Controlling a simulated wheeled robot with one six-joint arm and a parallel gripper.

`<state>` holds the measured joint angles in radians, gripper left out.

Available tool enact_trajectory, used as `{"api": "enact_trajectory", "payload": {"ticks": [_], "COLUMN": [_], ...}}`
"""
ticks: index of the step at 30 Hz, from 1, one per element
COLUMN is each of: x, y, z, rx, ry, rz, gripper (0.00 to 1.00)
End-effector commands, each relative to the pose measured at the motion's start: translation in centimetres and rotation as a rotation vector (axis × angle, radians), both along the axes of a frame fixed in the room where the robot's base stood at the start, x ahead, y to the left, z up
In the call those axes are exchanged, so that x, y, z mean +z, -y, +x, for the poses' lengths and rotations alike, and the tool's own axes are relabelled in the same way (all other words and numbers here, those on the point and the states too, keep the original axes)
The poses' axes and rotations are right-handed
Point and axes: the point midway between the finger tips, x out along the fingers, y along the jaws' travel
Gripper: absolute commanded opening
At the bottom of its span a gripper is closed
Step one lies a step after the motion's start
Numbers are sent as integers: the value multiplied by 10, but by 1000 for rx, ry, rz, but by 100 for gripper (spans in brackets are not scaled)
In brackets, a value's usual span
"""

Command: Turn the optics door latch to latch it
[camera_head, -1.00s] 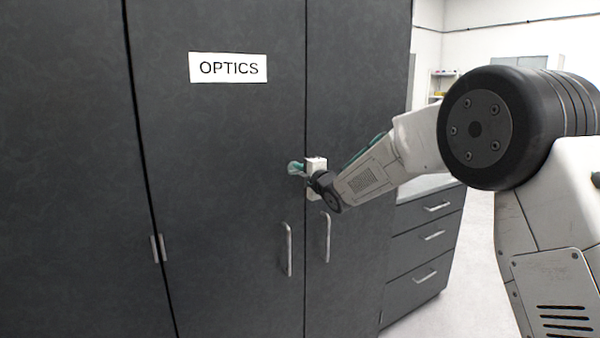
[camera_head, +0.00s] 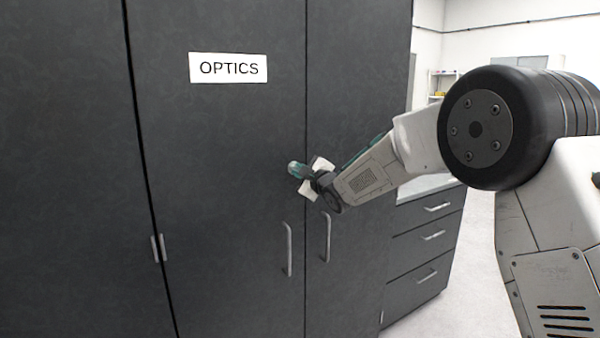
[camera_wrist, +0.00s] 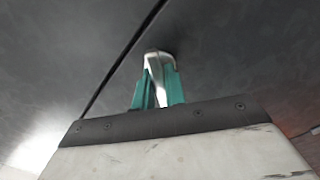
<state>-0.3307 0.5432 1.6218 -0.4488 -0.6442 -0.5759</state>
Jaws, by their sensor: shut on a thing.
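The optics door (camera_head: 220,180) is a dark cabinet door, closed, with a white OPTICS label (camera_head: 228,68). The latch (camera_wrist: 158,62) is a small metal piece on the door by the seam, seen in the wrist view between the green fingertips. My gripper (camera_head: 297,169) is at the seam, shut on the latch; its green fingers also show in the wrist view (camera_wrist: 158,90). In the head view my wrist and fingers hide most of the latch, so its exact angle is hard to tell there.
Two vertical bar handles, a left one (camera_head: 287,249) and a right one (camera_head: 326,237), sit below my gripper on either side of the seam. A drawer unit (camera_head: 430,240) stands to the right, with open floor beyond it.

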Motion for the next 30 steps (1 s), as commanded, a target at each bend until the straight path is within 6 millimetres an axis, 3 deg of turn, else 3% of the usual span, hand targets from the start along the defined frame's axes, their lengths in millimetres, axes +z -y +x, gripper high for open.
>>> {"api": "enact_trajectory", "payload": {"ticks": [18,30], "x": [-2,-2], "y": [0,0], "z": [0,0], "rx": [-1,-1], "ry": [-325,-470], "rz": [475,688], "gripper": [0,0]}}
